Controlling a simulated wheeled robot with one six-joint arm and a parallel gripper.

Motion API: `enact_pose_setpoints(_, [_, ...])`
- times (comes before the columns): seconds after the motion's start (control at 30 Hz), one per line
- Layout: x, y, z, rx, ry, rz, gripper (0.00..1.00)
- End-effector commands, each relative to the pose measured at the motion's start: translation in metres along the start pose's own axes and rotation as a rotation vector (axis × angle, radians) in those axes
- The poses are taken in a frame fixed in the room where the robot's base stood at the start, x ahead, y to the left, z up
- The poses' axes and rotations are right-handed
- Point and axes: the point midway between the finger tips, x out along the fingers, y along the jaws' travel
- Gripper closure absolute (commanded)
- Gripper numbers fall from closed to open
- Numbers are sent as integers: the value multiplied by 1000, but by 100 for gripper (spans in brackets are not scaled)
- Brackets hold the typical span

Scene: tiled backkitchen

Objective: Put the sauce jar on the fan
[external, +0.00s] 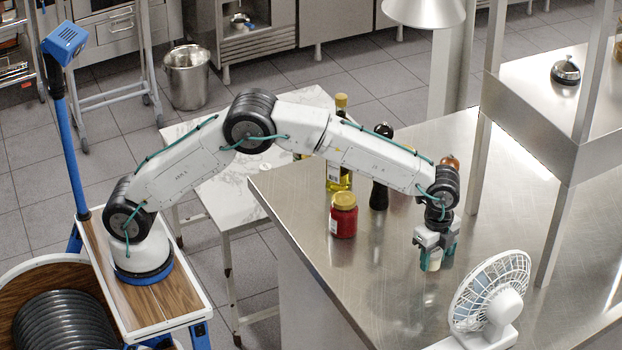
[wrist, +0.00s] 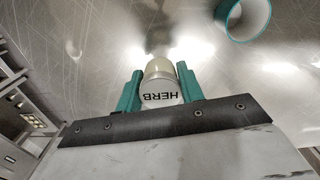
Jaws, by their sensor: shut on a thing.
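A red sauce jar (external: 343,217) with a yellow lid stands upright on the steel counter. The white desk fan (external: 489,297) stands at the front right, its round grille tilted upward. My gripper (external: 434,256) is between them, closer to the fan, pointing down. It is shut on a small pale jar (wrist: 160,88) marked HERB, held between its teal fingers. I cannot tell whether that jar touches the counter. The red jar is apart from my gripper.
A dark pepper mill (external: 379,194) and an oil bottle (external: 340,176) stand behind the red jar. A raised steel shelf (external: 540,108) with posts is at the right. The wrist view shows a teal-rimmed round thing (wrist: 247,37).

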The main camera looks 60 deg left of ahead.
Motion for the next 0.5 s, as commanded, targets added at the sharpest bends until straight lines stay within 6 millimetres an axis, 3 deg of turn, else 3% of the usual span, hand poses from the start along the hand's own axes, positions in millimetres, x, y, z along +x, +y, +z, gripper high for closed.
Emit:
enact_pose_setpoints(0.23, [6,-11,-9,0,-1,1,91])
enact_pose_setpoints(0.5, [36,-11,-8,0,-1,1,91])
